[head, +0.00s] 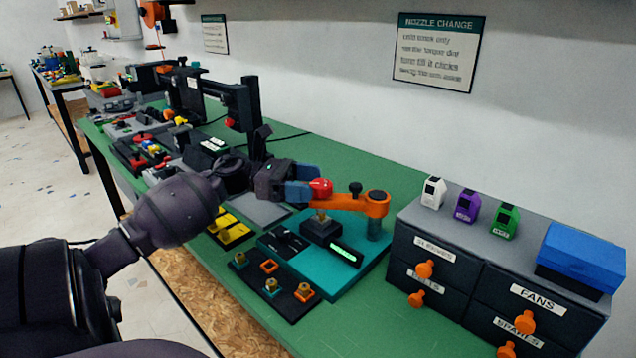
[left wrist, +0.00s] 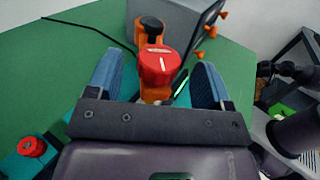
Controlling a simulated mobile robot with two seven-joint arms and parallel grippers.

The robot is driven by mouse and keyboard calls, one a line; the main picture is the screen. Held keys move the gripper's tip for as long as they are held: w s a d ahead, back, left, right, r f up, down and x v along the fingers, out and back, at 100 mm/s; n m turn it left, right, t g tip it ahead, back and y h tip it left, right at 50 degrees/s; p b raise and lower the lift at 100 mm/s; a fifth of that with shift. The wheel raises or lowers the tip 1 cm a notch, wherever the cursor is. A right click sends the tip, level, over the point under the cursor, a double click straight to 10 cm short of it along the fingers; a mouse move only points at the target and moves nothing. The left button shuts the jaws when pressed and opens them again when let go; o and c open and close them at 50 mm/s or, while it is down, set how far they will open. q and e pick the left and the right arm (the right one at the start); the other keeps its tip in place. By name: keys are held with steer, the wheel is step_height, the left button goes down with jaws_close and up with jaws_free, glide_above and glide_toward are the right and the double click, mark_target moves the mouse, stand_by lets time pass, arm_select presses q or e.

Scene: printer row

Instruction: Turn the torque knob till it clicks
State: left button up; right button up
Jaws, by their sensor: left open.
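The red torque knob (head: 321,187) sits at the near end of an orange arm (head: 350,202) that reaches from a post over a teal base (head: 377,258). The knob also shows in the left wrist view (left wrist: 160,66), with a white line on its top. My left gripper (head: 306,184) is open, with its blue fingers at the knob. In the left wrist view the fingers (left wrist: 156,84) stand on both sides of the knob, with a gap on each side. A black knob (head: 355,188) sits on the orange arm. My right gripper is not in view.
A dark tray with brass nozzles (head: 275,288) lies in front of the teal base. A drawer cabinet (head: 470,262) with small coloured boxes and a blue box (head: 582,257) stands at right. Printers (head: 238,105) crowd the bench at left. A nozzle-change sign (head: 438,52) hangs on the wall.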

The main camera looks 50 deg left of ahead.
arm_select(q)
steer(key=v, duration=0.7)
steer(key=shift+s+a, duration=0.25)
steer(key=shift+a, duration=0.05)
steer(key=shift+r, duration=0.15)
